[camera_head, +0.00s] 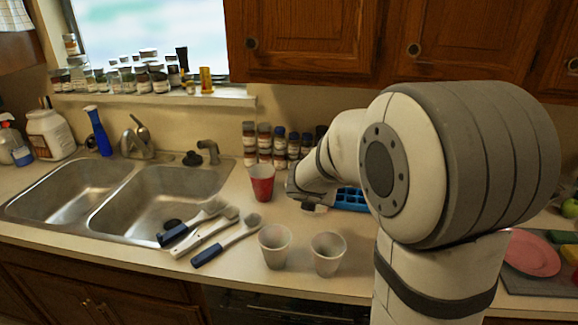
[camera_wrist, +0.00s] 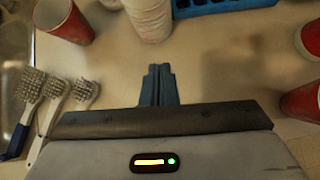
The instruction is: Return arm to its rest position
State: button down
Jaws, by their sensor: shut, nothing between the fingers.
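My gripper (camera_head: 313,207) hangs over the counter at the end of my bent arm, right of the red cup (camera_head: 262,182) and beyond the two pale cups. In the wrist view the dark fingers of my gripper (camera_wrist: 159,84) are together with nothing between them. Bare counter shows around the fingertips. My arm's large joint fills the right of the head view and hides part of the counter.
Pale cups (camera_head: 275,247) (camera_head: 327,254) stand near the front edge. Several brushes (camera_head: 225,239) lie by the double sink (camera_head: 160,200). A blue tray (camera_head: 352,199) lies behind my gripper. The wrist view shows red cups (camera_wrist: 303,101) at right. Upper cabinets (camera_head: 300,40) overhang the back.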

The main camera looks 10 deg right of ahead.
jog(key=s+d+r+m+g, duration=0.1)
jog(key=s+r+m+g, duration=0.25)
jog(key=s+m, duration=1.15)
jog(key=s+a+m+g+y, duration=0.1)
jog(key=s+a+m+y, duration=0.2)
jog(key=s+m, duration=0.9)
jog(key=a+m, duration=0.2)
jog(key=a, duration=0.1)
jog(key=shift+m+y, duration=0.4)
jog(key=shift+s+a, duration=0.1)
jog(key=shift+s, duration=0.05)
